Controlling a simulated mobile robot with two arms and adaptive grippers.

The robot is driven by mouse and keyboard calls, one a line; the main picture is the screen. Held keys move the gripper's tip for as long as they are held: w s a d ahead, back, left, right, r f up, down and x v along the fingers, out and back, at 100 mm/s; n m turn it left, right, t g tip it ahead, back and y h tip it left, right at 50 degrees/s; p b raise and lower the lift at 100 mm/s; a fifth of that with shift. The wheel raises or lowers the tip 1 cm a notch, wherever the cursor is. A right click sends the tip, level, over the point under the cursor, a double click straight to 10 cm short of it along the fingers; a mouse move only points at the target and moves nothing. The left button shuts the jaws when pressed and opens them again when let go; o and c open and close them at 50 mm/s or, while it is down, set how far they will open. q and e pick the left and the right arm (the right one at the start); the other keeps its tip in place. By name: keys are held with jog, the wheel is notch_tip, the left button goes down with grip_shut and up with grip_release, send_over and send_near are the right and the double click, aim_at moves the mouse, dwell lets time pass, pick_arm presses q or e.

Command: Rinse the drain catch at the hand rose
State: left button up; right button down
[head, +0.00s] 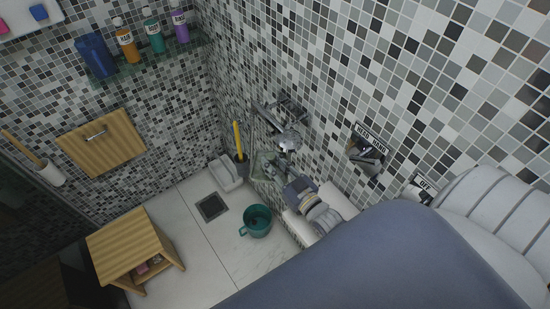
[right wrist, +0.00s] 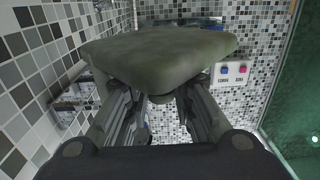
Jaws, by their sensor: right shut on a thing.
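My right gripper (head: 279,168) reaches in from the lower right, close to the tiled wall. It is shut on a grey-green, flat, roughly square piece (head: 263,166), which looks like the drain catch. In the right wrist view this piece (right wrist: 160,55) spans the space above the fingers (right wrist: 160,98); its inner side is hidden. Chrome fittings (head: 288,142) on the wall just above the held piece look like the hand rose and its holder. I cannot make out any water. A dark square drain (head: 211,207) lies in the floor. My left gripper is not in view.
A teal mug-like pot (head: 257,221) stands on the floor below my gripper. A wooden stool (head: 132,247) is at lower left. A lever with a HEAD/HAND label (head: 367,155) and an OFF label (head: 424,185) are on the wall. Bottles stand on a glass shelf (head: 160,50).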

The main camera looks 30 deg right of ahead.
aim_at(262, 180)
jog(key=shift+s+a+p, duration=0.2)
jog(key=shift+s+a, duration=0.25)
jog(key=shift+a, duration=0.35)
jog(key=shift+s+a+p, duration=0.15)
jog(key=shift+s+a, duration=0.3)
jog(key=shift+a, duration=0.3)
jog(key=shift+s+a+p, duration=0.2)
jog(key=shift+s+a, duration=0.25)
jog(key=shift+a, duration=0.35)
jog(key=shift+s+a+r+p, duration=0.3)
jog(key=shift+s+a+r, duration=0.1)
jog(key=shift+a+r, duration=0.35)
jog(key=shift+s+a+r, duration=0.45)
jog(key=shift+a+r, duration=0.2)
jog(key=shift+a, duration=0.1)
jog(key=shift+s+a+r, duration=0.4)
jog(key=shift+a+r, duration=0.25)
jog(key=shift+a, duration=0.05)
